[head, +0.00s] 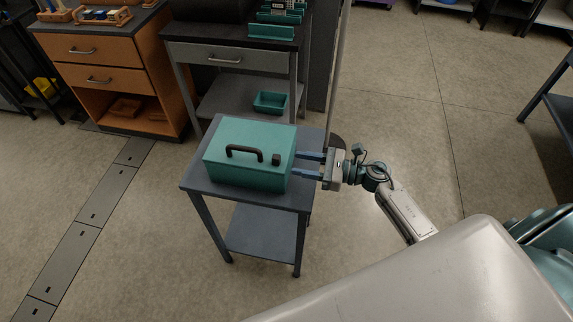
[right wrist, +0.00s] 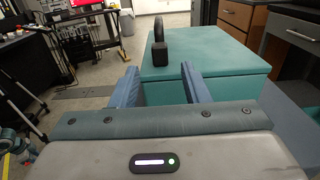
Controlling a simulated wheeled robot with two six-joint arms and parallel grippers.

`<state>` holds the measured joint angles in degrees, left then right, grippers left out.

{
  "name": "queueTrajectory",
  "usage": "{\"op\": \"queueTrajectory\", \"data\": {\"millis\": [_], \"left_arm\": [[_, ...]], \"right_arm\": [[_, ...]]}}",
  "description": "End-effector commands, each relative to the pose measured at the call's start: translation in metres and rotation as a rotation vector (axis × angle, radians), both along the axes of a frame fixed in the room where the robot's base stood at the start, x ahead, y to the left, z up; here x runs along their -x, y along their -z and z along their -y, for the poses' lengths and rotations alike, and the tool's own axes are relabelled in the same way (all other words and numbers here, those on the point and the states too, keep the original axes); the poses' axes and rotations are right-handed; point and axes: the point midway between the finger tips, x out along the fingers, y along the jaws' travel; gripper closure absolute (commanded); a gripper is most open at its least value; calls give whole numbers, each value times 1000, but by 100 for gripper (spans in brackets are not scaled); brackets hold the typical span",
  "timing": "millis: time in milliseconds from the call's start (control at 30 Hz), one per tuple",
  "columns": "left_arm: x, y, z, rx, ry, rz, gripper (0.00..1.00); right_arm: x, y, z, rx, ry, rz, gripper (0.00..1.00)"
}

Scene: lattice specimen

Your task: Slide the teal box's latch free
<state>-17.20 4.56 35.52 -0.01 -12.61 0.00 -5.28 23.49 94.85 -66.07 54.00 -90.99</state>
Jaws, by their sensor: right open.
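The teal box (head: 225,168) sits shut on a small grey table (head: 300,198). Its lid carries a black arched handle (head: 244,152) and, to the right of it, a small black latch block (head: 276,160). My right gripper (head: 295,164) is open and empty at the box's right side, its two blue fingers pointing at the box. In the right wrist view, the latch block (right wrist: 160,51) stands above and between the parted fingers, on the lid of the box (right wrist: 215,52). Whether the fingertips touch the box is unclear. My left gripper is not in view.
A grey workbench (head: 228,58) with a teal tray (head: 270,102) on its lower shelf stands close behind the table. An orange wooden cabinet (head: 95,48) is at the back left. The floor (head: 420,130) right of the table is open.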

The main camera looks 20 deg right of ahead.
Motion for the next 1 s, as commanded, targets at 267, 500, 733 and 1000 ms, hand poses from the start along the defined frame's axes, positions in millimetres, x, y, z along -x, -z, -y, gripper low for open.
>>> {"op": "queueTrajectory", "data": {"millis": [267, 500, 733, 1000], "left_arm": [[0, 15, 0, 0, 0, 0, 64], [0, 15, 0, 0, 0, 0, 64], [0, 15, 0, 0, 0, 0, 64], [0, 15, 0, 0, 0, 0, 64]], "right_arm": [[17, 1, 25, 1, -1, -1, 58], [19, -1, 28, -1, 0, 1, 58], [19, -1, 28, -1, 0, 1, 58], [19, -1, 28, -1, 0, 1, 58]]}}
